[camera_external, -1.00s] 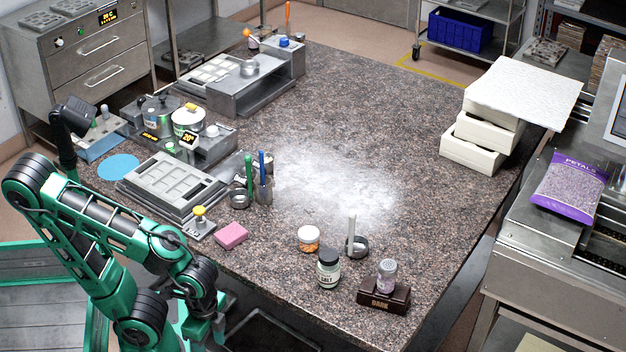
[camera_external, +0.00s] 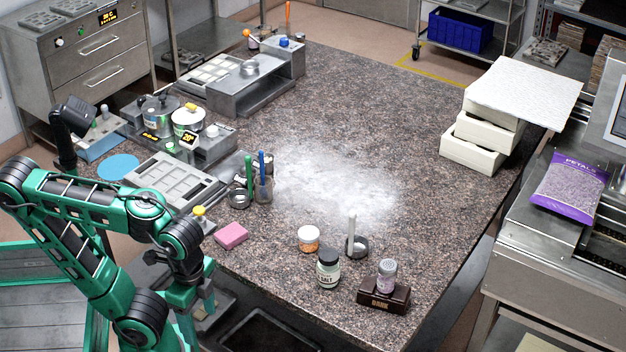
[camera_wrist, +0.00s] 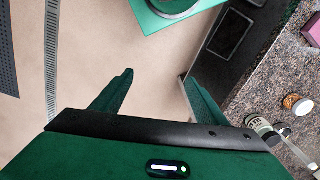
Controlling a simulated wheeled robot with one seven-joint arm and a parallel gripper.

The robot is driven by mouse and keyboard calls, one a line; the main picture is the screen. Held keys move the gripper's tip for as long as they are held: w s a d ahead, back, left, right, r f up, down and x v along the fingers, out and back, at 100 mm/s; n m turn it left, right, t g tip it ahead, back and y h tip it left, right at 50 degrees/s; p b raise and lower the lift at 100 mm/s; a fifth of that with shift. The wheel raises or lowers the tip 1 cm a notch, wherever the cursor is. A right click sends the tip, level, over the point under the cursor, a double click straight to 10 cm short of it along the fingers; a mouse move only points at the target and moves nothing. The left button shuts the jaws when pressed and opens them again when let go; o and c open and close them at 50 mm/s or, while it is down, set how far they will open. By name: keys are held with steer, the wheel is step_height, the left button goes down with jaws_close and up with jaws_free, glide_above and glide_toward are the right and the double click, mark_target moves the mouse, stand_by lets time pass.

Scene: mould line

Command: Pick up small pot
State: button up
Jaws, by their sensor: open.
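Two steel pots sit in the warmer at the left of the counter in the external view: one with a dark lid (camera_external: 158,108) and one with a pale top (camera_external: 188,119). A small metal cup with an upright pale handle (camera_external: 357,246) stands near the front edge. I cannot tell for sure which is the small pot. My gripper (camera_wrist: 158,88) is open and empty in the wrist view, its fingers apart over bare floor. In the external view it hangs low at the counter's near left edge, partly hidden by my arm, well apart from these pots.
A pink block (camera_external: 231,235), an orange-filled jar (camera_external: 308,239), a dark-lidded jar (camera_external: 328,269) and a shaker on a dark stand (camera_external: 384,294) line the front. A grey mould tray (camera_external: 172,182) and tool cups stand left. The powdered counter middle (camera_external: 335,185) is clear.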

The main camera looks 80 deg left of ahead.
steer(key=w+a+f+n+t+h, duration=0.2)
steer(key=w, duration=1)
steer(key=n+t+y, duration=0.4)
steer(key=n+t, duration=0.3)
steer(key=t, duration=0.3)
glide_above(307, 233)
steer(key=s, duration=0.3)
steer(key=f, duration=0.8)
steer(key=shift+w+d, duration=0.2)
steer(key=shift+w, duration=0.05)
steer(key=shift+f, duration=0.6)
steer(key=shift+x, duration=3.75)
